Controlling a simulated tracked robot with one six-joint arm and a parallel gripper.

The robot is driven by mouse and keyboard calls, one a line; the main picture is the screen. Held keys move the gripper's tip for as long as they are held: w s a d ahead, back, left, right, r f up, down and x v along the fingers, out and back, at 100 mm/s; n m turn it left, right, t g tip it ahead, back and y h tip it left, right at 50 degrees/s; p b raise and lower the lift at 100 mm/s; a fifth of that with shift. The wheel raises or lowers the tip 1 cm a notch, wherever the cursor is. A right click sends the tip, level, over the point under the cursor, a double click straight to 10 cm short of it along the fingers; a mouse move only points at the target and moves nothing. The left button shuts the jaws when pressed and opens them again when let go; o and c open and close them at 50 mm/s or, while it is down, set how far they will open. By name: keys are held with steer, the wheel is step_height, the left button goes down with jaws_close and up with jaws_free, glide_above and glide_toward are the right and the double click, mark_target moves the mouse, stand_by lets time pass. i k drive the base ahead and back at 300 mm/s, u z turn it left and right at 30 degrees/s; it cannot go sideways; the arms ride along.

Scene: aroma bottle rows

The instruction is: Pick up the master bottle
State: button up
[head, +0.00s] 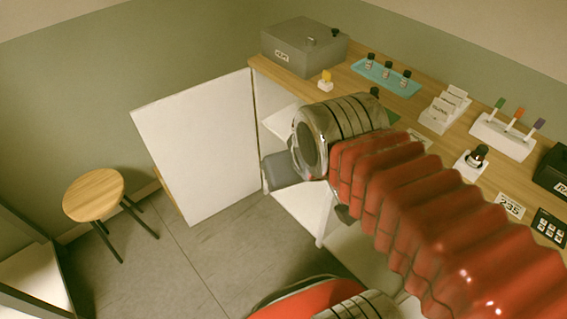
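No bottle is readably marked as the master. A dark bottle (477,156) stands upright on a small white stand on the wooden counter, right of my red arm. Several small dark-capped bottles (387,70) stand on a turquoise tray (355,65) farther back. Another dark cap (375,91) shows just behind my arm's metal joint. My arm crosses the counter's front side. A small dark tip (343,213) under it may be part of my gripper, but its fingers cannot be made out. My arm hides part of the counter.
The counter (424,97) also holds a grey box (303,47), a yellow-capped item (326,79), a white card holder (445,109), a rack of coloured sticks (503,135), a "235" card (510,206) and a black box (553,172). A white panel (200,145) and stool (95,194) stand left.

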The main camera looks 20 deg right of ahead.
mark_target(474, 159)
steer(key=z, duration=2.1)
